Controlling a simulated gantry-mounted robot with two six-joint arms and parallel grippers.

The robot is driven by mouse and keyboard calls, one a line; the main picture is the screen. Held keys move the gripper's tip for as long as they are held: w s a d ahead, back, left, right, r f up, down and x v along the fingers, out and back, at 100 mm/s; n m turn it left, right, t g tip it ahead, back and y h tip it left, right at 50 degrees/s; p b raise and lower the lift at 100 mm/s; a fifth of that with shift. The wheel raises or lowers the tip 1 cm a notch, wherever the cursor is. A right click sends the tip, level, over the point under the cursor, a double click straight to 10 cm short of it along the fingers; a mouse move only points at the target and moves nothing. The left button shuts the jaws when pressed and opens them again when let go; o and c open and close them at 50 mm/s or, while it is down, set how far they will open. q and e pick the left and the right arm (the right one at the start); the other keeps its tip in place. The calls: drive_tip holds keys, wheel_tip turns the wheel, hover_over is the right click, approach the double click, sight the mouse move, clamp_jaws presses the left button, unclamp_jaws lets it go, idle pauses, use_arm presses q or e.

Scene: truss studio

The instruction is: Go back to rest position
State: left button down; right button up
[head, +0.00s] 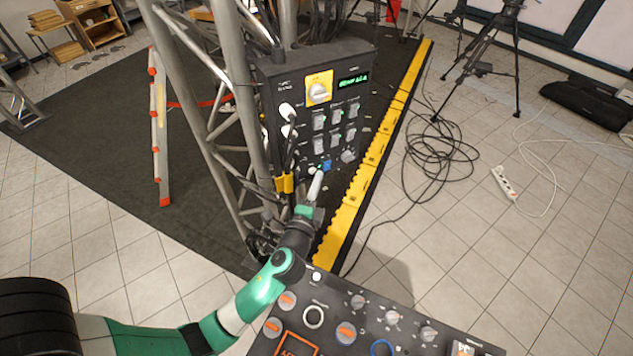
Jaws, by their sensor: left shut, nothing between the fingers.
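My left arm comes in from the lower left, green and dark grey. My left gripper (316,187) is shut and empty. Its tip points up towards the lower part of a black control panel (262,85), just below a blue button (327,165). I cannot tell whether the tip touches the panel. The panel carries a yellow plate with a round knob (319,91), a green lit display (353,82) and several switches. My right gripper is not in view.
A black console (335,297) with several knobs fills the bottom, close to my left arm. A metal truss (205,135) stands left of the panel. A yellow-edged dark mat (110,185) covers the floor. Cables (440,160), a tripod (490,45) and a power strip (504,183) are at right.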

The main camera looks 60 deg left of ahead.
use_arm(q)
drive_tip(key=shift+s+d, duration=0.3)
idle(0.4)
